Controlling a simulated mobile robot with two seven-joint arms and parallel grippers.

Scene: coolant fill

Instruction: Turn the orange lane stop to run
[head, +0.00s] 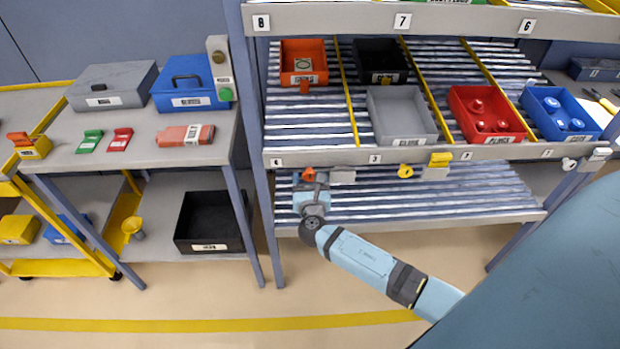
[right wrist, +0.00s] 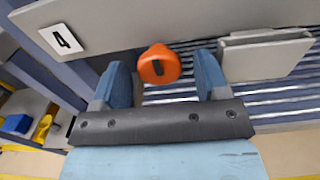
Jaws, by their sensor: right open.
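The orange lane stop (head: 308,174) is a small knob on the front rail of the rack, beside the label 4. In the right wrist view the orange knob (right wrist: 159,64) shows a dark slot on its face. My right gripper (head: 312,186) is at the rail, just in front of the knob. In the right wrist view its two blue fingers (right wrist: 160,80) are apart, one on each side of the knob, with gaps between them and it. My left gripper is not in view.
Further right are a yellow lane stop (head: 405,171) and a white one (head: 569,164). Bins, including an orange bin (head: 303,62), stand on the shelf above. A bench (head: 60,161) stands left.

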